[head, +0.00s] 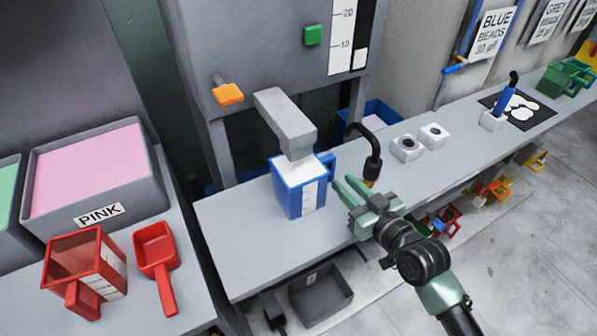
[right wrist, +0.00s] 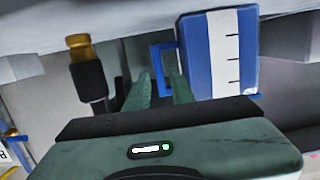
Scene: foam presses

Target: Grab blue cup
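The blue cup (head: 287,196), with a white measuring scale on its side, stands upright on the grey bench under the press spout (head: 287,122). White material shows at its top. Its handle (head: 329,165) faces right. My right gripper (head: 348,191) is just right of the cup, its fingers pointing at the handle side. In the right wrist view the cup (right wrist: 196,60) is close ahead, and the handle (right wrist: 154,62) appears at the tips of my parted fingers (right wrist: 161,86). I cannot tell whether they touch it. My left gripper is not in view.
A black bent nozzle (head: 373,160) stands close behind my right gripper. Two white blocks (head: 407,148) (head: 433,135) sit farther along the bench. A red cup (head: 85,262) and red scoop (head: 156,255) are at left, by the pink bin (head: 150,200). A dark tray (head: 322,298) lies below.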

